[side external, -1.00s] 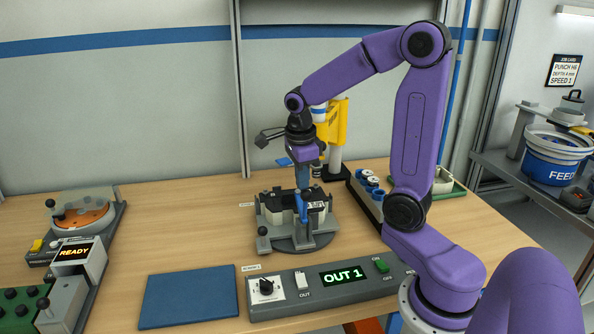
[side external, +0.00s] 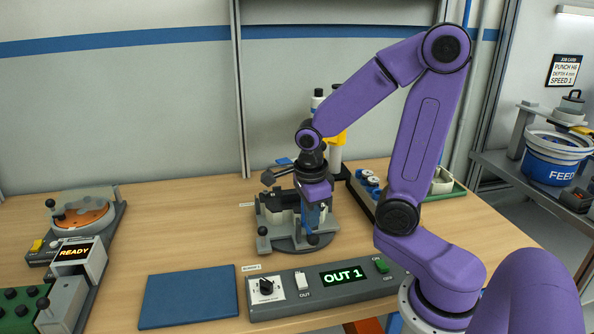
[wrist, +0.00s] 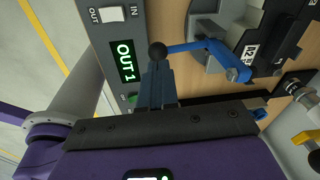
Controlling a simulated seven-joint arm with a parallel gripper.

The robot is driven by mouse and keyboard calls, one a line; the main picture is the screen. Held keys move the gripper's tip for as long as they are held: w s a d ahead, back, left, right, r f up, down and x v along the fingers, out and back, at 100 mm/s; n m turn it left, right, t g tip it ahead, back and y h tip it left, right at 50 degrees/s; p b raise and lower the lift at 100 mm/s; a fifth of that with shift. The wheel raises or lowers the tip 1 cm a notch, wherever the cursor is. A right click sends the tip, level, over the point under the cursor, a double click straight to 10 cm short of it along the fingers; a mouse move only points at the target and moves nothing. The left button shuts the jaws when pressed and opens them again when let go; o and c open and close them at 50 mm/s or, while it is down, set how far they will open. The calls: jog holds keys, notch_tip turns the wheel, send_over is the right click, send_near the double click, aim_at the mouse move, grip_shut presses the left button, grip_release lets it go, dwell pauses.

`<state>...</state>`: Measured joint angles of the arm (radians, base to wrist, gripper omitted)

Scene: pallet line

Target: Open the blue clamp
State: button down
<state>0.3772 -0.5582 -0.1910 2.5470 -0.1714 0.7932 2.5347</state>
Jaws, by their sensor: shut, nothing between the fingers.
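The blue clamp (wrist: 222,55) shows in the wrist view as a bent blue lever on a grey block. Its arm reaches out toward the control panel and ends in a black ball knob (wrist: 157,52). In the side view the knob (side external: 313,240) sits low at the front of the fixture, and my gripper hides most of the lever. My gripper (wrist: 157,67) is shut and empty, its blue fingertips right at the knob; I cannot tell whether they touch. In the side view my gripper (side external: 313,229) points down just above the knob.
The grey fixture (side external: 285,245) holds a dark part with a white label. The control panel (side external: 325,292) reading OUT 1 lies in front, with a blue mat (side external: 190,297) to its left. A rack with blue-topped pieces (side external: 364,196) stands behind right.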

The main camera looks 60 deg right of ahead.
jog(key=shift+s+a+f, duration=0.35)
jog(key=shift+f, duration=0.4)
jog(key=shift+s+a+f, duration=0.35)
jog(key=shift+f, duration=0.45)
jog(key=shift+s+a+f, duration=0.35)
jog(key=shift+f, duration=0.4)
jog(key=shift+f, duration=0.1)
notch_tip(320, 180, up, 17)
jog(key=a, duration=0.2)
jog(key=s+a+f+m, duration=0.1)
jog(key=s+f+m, duration=0.2)
jog(key=m, duration=0.8)
jog(key=s+a+f+m+y, duration=0.1)
jog(key=s+m, duration=0.4)
jog(key=m, duration=0.6)
jog(key=s+a+f+m, duration=0.3)
jog(key=s+f+m, duration=0.1)
jog(key=m, duration=0.7)
jog(key=shift+a+f+m+y, duration=0.15)
jog(key=shift+f+m+y, duration=0.25)
jog(key=shift+f, duration=0.3)
